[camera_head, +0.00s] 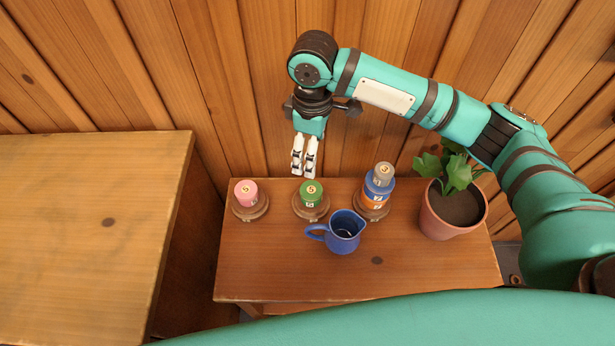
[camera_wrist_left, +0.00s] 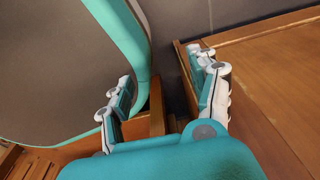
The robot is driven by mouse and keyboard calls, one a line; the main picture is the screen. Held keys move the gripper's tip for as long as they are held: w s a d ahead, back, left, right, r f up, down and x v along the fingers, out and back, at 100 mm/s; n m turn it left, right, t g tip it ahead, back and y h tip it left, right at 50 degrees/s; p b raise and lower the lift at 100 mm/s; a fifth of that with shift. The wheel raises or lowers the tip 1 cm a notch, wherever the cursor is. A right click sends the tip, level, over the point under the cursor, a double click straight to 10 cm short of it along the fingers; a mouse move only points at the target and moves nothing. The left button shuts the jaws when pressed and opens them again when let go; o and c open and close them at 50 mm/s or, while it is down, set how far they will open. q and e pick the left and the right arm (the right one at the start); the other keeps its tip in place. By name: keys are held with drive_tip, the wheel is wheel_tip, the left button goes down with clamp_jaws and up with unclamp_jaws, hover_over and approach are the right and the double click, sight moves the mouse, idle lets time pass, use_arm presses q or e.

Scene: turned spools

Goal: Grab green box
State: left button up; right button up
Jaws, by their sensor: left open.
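The green box appears as a small round green spool (camera_head: 311,194) with a number on its top. It sits upright on a round wooden stand (camera_head: 322,213) near the back middle of the small table (camera_head: 270,275). My right gripper (camera_head: 303,176) points down just behind and above the green spool in the head view, apart from it and holding nothing visible. Its two white fingers are close together; whether they are open or shut is unclear. My left gripper (camera_wrist_left: 165,75) shows in the left wrist view with its fingers wide apart and nothing between them. It is out of the head view.
A pink spool (camera_head: 246,193) stands left of the green one. A grey spool (camera_head: 384,175) tops a blue and orange stack (camera_head: 378,192) to the right. A blue jug (camera_head: 343,232) stands close in front; a potted plant (camera_head: 453,205) is at the right. Wooden wall behind.

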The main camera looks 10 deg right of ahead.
hover_over(311, 189)
drive_tip(key=f, duration=0.7)
drive_tip(key=shift+s+d, duration=0.1)
drive_tip(key=shift+s, duration=0.15)
wheel_tip(311, 189, down, 3)
drive_tip(key=shift+w+f+b, duration=0.1)
drive_tip(key=shift+w+b, duration=0.05)
drive_tip(key=shift+b, duration=0.15)
drive_tip(key=shift+f, duration=0.8)
wheel_tip(311, 189, down, 4)
drive_tip(key=shift+r, duration=0.2)
drive_tip(key=shift+f, duration=0.6)
use_arm(q)
drive_tip(key=shift+g, duration=0.3)
drive_tip(key=s, duration=0.2)
drive_tip(key=s+f, duration=0.1)
drive_tip(key=s, duration=0.1)
drive_tip(key=shift+s+a+f, duration=0.1)
drive_tip(key=shift+s+a, duration=0.05)
use_arm(e)
drive_tip(key=c, duration=1.2)
